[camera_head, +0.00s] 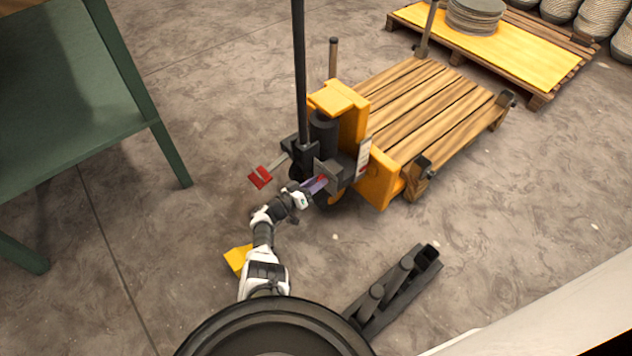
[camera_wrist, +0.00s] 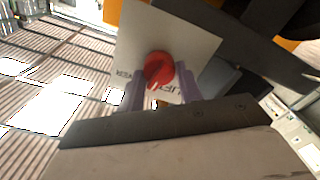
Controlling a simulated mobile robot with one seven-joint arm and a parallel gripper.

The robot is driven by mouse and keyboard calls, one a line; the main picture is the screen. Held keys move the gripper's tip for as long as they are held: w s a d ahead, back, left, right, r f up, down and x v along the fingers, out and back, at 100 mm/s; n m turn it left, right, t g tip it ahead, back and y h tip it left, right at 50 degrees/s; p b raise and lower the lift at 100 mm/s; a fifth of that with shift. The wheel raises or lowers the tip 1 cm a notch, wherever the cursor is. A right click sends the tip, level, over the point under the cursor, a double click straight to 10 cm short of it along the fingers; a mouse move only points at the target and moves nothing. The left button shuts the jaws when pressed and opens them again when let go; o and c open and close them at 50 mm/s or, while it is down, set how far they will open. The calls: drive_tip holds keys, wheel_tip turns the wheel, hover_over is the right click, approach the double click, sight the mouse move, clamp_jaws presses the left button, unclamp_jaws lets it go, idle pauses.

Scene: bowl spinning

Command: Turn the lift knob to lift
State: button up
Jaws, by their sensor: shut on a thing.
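The lift knob (camera_wrist: 159,68) is a round red knob on a light plate (camera_wrist: 185,40) with dark lettering, partly hidden, in the wrist view. My gripper (camera_wrist: 162,88) has its two pale purple fingers on either side of the knob and is shut on it. In the head view, my gripper (camera_head: 316,184) reaches the near side of the yellow pallet jack (camera_head: 352,115); the red of the knob barely shows at the fingertips. The jack's dark upright handle (camera_head: 299,70) rises beside its black cylinder.
A red pedal (camera_head: 260,177) sticks out left of the jack. A wooden pallet (camera_head: 430,105) rests on the jack. A green table (camera_head: 75,90) stands at the left. Another pallet (camera_head: 500,45) with a stack of discs is at the back right. Open floor lies between.

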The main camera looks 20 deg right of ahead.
drive_tip(key=n, duration=1.1)
drive_tip(key=shift+f, duration=0.25)
idle(0.3)
drive_tip(key=o, duration=1)
drive_tip(key=shift+c, duration=0.2)
drive_tip(key=p+v, duration=0.3)
drive_tip(key=v, duration=1.1)
drive_tip(key=shift+p, duration=0.4)
drive_tip(key=shift+w+r, duration=0.1)
drive_tip(key=shift+w, duration=0.05)
